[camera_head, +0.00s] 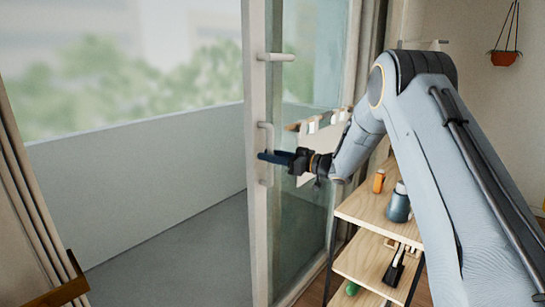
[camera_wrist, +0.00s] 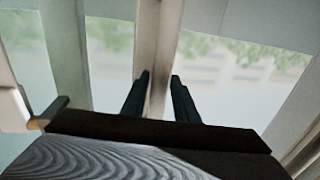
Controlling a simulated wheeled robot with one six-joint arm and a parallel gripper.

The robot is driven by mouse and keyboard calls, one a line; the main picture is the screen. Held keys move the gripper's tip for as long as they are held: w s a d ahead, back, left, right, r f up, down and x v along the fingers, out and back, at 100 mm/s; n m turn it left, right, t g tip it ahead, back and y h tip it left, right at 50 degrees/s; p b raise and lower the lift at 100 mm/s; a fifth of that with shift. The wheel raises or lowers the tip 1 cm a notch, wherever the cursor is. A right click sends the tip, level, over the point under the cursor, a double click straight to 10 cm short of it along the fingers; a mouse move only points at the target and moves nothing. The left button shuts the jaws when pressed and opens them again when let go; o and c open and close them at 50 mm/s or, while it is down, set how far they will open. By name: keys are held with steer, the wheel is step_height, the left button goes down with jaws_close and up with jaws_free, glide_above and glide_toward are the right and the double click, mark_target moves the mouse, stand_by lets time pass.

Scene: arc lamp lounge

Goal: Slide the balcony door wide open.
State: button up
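The balcony door (camera_head: 255,90) is a pale-framed glass sliding panel, standing at the middle of the head view. To its left is a wide opening onto the balcony. A pale upright bar handle (camera_head: 271,134) is on its edge post. My gripper (camera_head: 264,157) is at the handle, reaching in from the right and covering part of it. In the wrist view the two dark fingers of my gripper (camera_wrist: 161,90) are apart, with a pale upright post (camera_wrist: 163,50) showing between them. I cannot tell whether the fingers touch the handle.
A wooden shelf unit (camera_head: 365,214) with a blue-grey bottle (camera_head: 398,204) and an orange bottle (camera_head: 379,181) stands right of the door, under my arm. A curtain (camera_head: 22,195) hangs at the far left. A hanging pot (camera_head: 504,58) is at the upper right. The balcony floor (camera_head: 185,255) is clear.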

steer(key=shift+o, duration=0.6)
steer(key=shift+d, duration=0.1)
steer(key=shift+s+d, duration=0.1)
steer(key=shift+d, duration=0.15)
steer(key=b+v, duration=0.1)
steer(key=v, duration=0.6)
steer(key=shift+b, duration=0.3)
steer(key=shift+s, duration=0.1)
steer(key=shift+d, duration=0.1)
